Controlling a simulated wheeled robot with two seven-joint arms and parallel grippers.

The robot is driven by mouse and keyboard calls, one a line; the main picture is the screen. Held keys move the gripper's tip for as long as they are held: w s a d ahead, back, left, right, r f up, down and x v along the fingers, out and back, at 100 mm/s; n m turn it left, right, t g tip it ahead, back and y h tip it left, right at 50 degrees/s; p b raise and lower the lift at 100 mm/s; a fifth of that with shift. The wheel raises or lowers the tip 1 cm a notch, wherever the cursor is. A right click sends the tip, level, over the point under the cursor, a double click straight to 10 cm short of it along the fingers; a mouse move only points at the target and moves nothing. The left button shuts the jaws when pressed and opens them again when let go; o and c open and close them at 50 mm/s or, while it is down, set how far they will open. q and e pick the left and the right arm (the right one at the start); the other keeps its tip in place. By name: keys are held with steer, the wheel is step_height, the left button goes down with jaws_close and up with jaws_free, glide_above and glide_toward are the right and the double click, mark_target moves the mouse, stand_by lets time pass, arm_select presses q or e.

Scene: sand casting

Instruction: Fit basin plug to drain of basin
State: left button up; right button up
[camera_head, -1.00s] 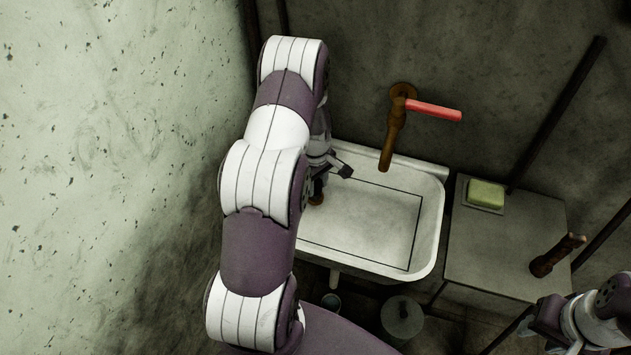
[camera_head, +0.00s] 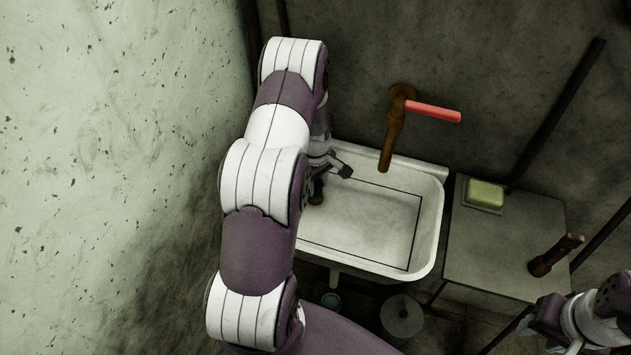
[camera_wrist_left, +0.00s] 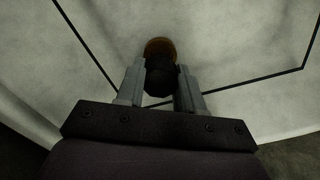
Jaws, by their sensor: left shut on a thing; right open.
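The white basin (camera_head: 428,240) stands against the back wall, with a dark rectangular line on its floor. My left gripper (camera_head: 330,178) is low over the basin's left part, partly hidden by my arm. In the left wrist view its fingers (camera_wrist_left: 160,85) are shut on a dark piece, which I take to be the basin plug (camera_wrist_left: 160,75). A rusty-brown rounded piece (camera_wrist_left: 160,46) shows just beyond it and also in the head view (camera_head: 317,191); I cannot tell whether it is plug or drain. The drain opening is not clearly visible. My right gripper (camera_head: 540,332) is open and empty at the lower right.
A rusty tap (camera_head: 391,140) with a red handle (camera_head: 433,111) hangs over the basin's back edge. A grey table (camera_head: 490,250) to the right holds a yellow-green soap block (camera_head: 486,194) and a brown piece (camera_head: 556,256). A round container (camera_head: 401,316) stands on the floor below.

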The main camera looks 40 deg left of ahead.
arm_select(q)
steer(key=shift+f+b, duration=0.85)
steer(key=shift+f, duration=0.45)
steer(key=o, duration=1.1)
steer(key=shift+o, duration=0.2)
step_height(320, 180, up, 13)
steer(key=shift+f, duration=0.1)
